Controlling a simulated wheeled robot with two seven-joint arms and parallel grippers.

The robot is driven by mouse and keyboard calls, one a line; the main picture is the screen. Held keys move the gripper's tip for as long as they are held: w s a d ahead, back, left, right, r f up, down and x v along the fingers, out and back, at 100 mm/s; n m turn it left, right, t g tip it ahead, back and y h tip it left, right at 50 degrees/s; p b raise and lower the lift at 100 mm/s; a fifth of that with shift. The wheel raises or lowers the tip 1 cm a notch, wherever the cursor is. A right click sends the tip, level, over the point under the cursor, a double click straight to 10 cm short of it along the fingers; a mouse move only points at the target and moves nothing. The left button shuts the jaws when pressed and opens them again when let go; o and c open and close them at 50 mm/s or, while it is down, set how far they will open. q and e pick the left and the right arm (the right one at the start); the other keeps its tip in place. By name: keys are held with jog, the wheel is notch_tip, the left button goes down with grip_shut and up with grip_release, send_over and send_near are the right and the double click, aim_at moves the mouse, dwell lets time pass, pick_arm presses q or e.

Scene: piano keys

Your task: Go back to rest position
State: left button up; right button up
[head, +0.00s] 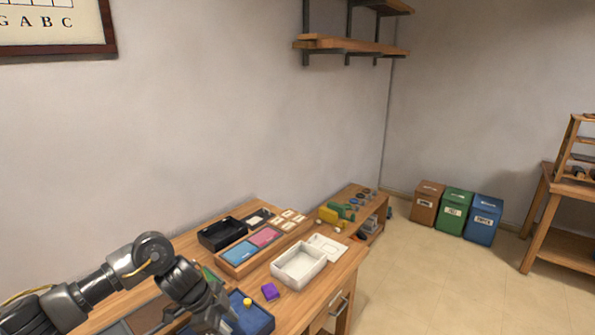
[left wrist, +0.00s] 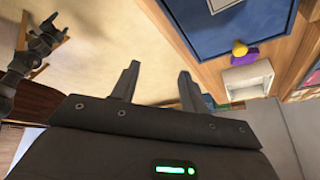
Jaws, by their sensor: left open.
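My left arm comes in from the left in the head view, over the front of the wooden table (head: 325,277). Its gripper (head: 218,318) is beside a blue tray (head: 262,323), partly covering it. In the left wrist view the two fingers of my left gripper (left wrist: 157,88) are apart with nothing between them. A dark jointed arm at the upper left of that view looks like my right one; its fingers are too small to read. No piano keys can be made out.
A yellow piece (head: 247,302) is at the blue tray, with a purple block (head: 270,291) beside it. A white bin (head: 299,265), a black tray (head: 222,233) and a wooden tray with blue and pink panels (head: 233,270) stand behind.

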pick_arm(q)
jog(key=s+d+f+n+t+h, duration=0.1)
jog(key=s+d+f+t+h, duration=0.15)
jog(key=d, duration=0.45)
jog(key=s+d+f+n+t+h, duration=0.1)
jog(key=s+d+f+n+t, duration=0.1)
jog(key=s+d+t, duration=0.3)
jog(key=s+a+f+n+g+y, duration=0.35)
jog(key=s+a+n, duration=0.25)
jog(key=s+a, duration=0.5)
jog(key=s+a+f+n+g+y, duration=0.2)
jog(key=s+a+f+n+y, duration=0.25)
jog(key=s+a+n, duration=0.6)
jog(key=s+d+f+m+b, duration=0.1)
jog(key=s+f+m, duration=0.1)
jog(key=f, duration=1.1)
jog(key=s+d+f+m+b, duration=0.1)
jog(key=s+f+m, duration=0.1)
jog(key=f, duration=1.1)
jog(key=s+a+f+g+b, duration=0.1)
jog(key=s+a+f+g, duration=0.1)
jog(key=s+f, duration=1.4)
notch_tip(320, 180, down, 2)
jog(key=shift+a, duration=0.65)
pick_arm(e)
jog(key=f, duration=0.3)
jog(key=shift+s+d+f, duration=0.1)
jog(key=shift+d+f, duration=0.1)
jog(key=shift+f, duration=0.1)
